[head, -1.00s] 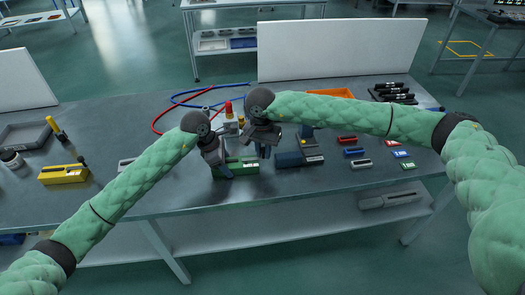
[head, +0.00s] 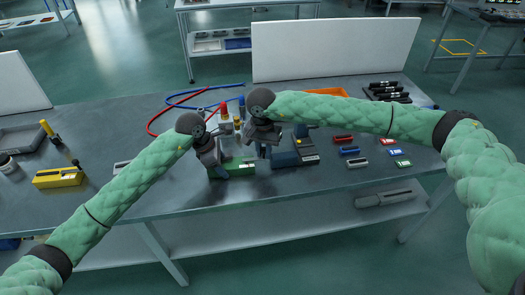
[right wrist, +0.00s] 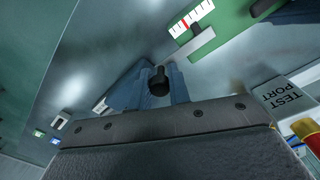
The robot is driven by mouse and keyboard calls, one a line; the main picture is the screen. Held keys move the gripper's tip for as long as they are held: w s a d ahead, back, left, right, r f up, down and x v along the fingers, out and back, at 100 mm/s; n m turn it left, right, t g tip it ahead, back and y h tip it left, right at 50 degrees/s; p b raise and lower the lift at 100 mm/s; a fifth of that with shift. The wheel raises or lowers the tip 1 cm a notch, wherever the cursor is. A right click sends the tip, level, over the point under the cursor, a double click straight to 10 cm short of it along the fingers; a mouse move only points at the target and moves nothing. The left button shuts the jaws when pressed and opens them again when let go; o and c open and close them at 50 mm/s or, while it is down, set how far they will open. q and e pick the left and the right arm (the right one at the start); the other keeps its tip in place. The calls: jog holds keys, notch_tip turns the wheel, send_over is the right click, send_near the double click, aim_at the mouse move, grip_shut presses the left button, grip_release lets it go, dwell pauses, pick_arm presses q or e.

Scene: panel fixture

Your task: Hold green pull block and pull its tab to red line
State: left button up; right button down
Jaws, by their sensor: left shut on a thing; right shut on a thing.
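The green pull block (head: 238,168) lies near the table's front edge; my left gripper (head: 220,170) is shut on its left part. In the right wrist view the block (right wrist: 235,25) shows a white scale with a red line (right wrist: 184,23). A grey bar (right wrist: 203,42) with a small dark pointer sits beside the scale, the pointer just right of the red line. My right gripper (right wrist: 160,88) is shut on a black knob (right wrist: 159,82), in line with the bar; I take it as the tab's end. In the head view my right gripper (head: 262,152) is right of the block.
A yellow block (head: 60,177) lies far left. Small coloured pieces (head: 358,162) lie on the right. Red and blue cables loop behind. A label reading TEST PORT (right wrist: 282,98) shows in the right wrist view.

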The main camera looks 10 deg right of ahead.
jog(key=shift+d, duration=0.3)
jog(key=shift+a, duration=1.25)
jog(key=c, duration=1.2)
grip_release()
jog(key=shift+c, duration=0.2)
notch_tip(320, 180, up, 12)
jog(key=shift+w+a, duration=0.2)
jog(key=shift+a, duration=0.05)
pick_arm(q)
jog(key=o, duration=1.3)
